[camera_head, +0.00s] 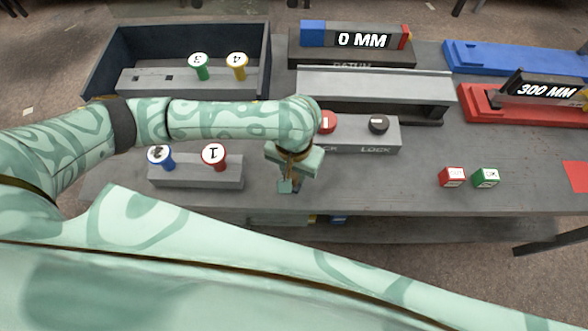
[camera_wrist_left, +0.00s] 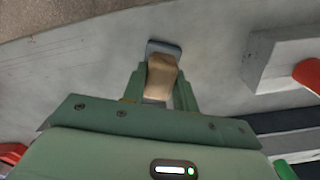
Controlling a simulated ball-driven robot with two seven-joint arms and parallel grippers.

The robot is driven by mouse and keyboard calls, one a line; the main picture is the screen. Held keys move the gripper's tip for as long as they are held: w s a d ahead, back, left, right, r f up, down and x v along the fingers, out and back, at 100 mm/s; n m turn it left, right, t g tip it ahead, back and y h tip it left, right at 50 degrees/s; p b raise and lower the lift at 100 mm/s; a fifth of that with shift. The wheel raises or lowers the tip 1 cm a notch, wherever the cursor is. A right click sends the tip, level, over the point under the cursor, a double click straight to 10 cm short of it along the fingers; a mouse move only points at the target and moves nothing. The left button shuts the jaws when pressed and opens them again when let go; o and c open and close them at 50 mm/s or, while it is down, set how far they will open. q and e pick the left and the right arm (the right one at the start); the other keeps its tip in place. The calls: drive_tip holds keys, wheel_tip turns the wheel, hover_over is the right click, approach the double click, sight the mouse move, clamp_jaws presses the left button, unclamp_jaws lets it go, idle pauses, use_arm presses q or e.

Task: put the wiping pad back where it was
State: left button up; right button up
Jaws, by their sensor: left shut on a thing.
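My left gripper (camera_head: 287,186) is over the front part of the bench, to the right of the block with the blue peg 2 and red peg 1. In the left wrist view, my left gripper (camera_wrist_left: 160,88) is shut on the wiping pad (camera_wrist_left: 163,47), which has a tan grip and a blue-grey base. The fingers lie on both sides of the tan grip. In the head view the pad is mostly hidden by the gripper. I cannot tell whether its base touches the bench top. My right gripper is not in view.
The peg block (camera_head: 197,177) stands left of the gripper. A grey box with red and black LOCK buttons (camera_head: 365,139) stands just behind it. A red cube (camera_head: 452,177) and green cube (camera_head: 485,178) sit to the right. The bench between gripper and cubes is clear.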

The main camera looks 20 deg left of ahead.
use_arm(q)
drive_tip(key=o, duration=0.9)
drive_tip(key=shift+r, duration=0.15)
drive_tip(key=shift+r+p, duration=3.25)
drive_tip(key=shift+r, duration=2.65)
